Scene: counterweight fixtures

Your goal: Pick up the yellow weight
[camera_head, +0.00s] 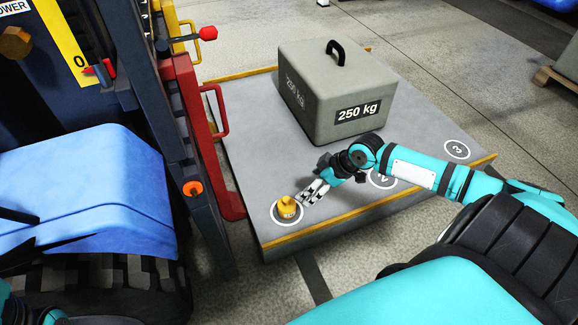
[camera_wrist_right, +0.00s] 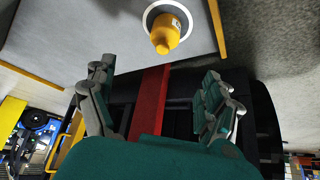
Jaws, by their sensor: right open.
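The small yellow weight (camera_head: 287,207) stands upright on a white-ringed circle at the near left corner of the grey platform (camera_head: 240,125). It also shows in the right wrist view (camera_wrist_right: 165,35), at the top, beyond the fingertips. My right gripper (camera_head: 309,192) is just right of the weight in the head view. In the wrist view the right gripper (camera_wrist_right: 158,85) has its fingers spread wide with nothing between them. The weight is apart from both fingers. My left gripper is out of view; only a bit of my left arm shows at the bottom left corner.
A large grey block marked 250 kg (camera_head: 335,95) with a black handle sits on the platform behind my right arm. A red frame with a handle (camera_head: 205,135) rises close left of the weight. Another ringed circle (camera_head: 457,149) at the right is empty.

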